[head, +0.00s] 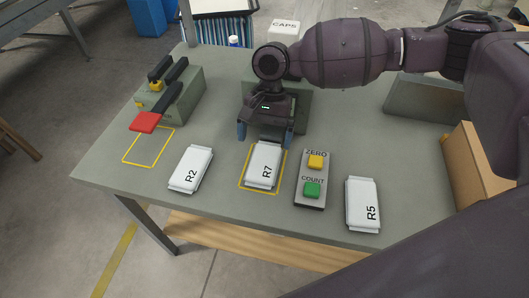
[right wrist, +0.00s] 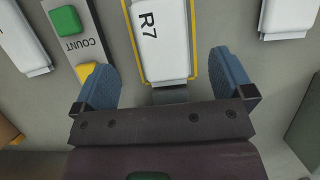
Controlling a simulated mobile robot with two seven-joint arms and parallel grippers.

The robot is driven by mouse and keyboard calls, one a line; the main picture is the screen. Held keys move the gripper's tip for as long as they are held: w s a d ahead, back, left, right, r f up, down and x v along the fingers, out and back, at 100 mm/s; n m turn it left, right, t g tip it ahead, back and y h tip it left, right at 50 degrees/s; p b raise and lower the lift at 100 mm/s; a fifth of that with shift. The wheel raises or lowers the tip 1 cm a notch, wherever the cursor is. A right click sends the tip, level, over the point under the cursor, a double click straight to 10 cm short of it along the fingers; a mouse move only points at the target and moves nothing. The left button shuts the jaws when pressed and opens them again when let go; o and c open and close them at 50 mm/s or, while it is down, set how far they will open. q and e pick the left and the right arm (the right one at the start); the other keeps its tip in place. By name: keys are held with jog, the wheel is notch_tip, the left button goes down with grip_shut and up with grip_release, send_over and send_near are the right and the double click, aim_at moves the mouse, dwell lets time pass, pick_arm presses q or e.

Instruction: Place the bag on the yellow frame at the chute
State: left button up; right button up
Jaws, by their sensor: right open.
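A white bag marked R7 (head: 264,166) lies flat inside a yellow frame (head: 260,191) on the table, in front of a grey-green housing (head: 303,112) that may be the chute. My right gripper (head: 266,138) is open, with blue fingers on either side of the bag's far end. In the right wrist view the R7 bag (right wrist: 163,40) lies between the open right gripper's fingers (right wrist: 164,78), with a gap on both sides; they do not grip it. The arm hides much of the housing. My left gripper is not in view.
Bags R2 (head: 191,168) and R5 (head: 363,204) lie on either side. A button box (head: 312,178) with yellow ZERO and green COUNT stands right of R7. An empty yellow frame (head: 137,161) lies by a red-tipped device (head: 145,122). A CAPS box (head: 285,29) stands behind.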

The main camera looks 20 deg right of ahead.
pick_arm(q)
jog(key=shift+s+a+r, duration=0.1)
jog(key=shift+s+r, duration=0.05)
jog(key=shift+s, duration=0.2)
pick_arm(e)
jog(key=v, duration=0.4)
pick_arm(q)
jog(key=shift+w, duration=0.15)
pick_arm(e)
jog(key=shift+s+f, duration=0.1)
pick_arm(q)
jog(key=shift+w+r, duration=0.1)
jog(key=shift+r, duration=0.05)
pick_arm(e)
jog(key=shift+s, duration=0.1)
